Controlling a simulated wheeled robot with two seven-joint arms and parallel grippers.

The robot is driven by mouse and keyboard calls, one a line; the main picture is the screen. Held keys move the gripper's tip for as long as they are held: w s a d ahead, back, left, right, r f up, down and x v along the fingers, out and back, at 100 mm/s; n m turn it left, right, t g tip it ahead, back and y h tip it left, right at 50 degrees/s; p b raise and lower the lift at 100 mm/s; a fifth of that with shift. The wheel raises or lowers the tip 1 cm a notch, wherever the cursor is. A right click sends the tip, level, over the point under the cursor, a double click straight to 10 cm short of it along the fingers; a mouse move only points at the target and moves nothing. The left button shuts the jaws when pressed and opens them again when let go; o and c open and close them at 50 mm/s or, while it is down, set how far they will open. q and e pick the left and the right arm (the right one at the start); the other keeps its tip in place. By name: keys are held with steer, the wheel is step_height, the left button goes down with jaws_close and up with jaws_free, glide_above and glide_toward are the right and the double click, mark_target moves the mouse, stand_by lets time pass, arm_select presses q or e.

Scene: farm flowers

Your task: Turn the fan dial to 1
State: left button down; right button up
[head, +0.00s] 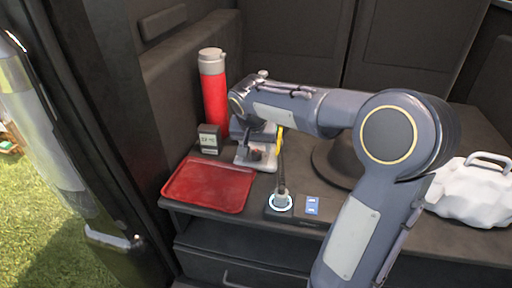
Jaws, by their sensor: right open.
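A round dial (281,202) with a pale lit ring sits near the front edge of the dark counter (330,232). A thin dark upright piece rises from it; I cannot read its setting. A small blue label (312,205) is just to its right. My right arm comes from the lower right, and its forearm reaches left above the counter. My right gripper (256,153) hangs below the wrist, behind and left of the dial; it is open, its fingertips hard to make out. No fan is clearly seen. My left gripper is not in view.
A red tray (209,184) lies left of the dial. Behind it stand a small grey display (209,139) and a red bottle (214,92). A dark round object (334,163) is partly behind my arm. A white jug-like container (474,190) stands at the right.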

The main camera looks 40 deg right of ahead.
steer(key=shift+p+v, duration=0.4)
steer(key=shift+v, duration=1.8)
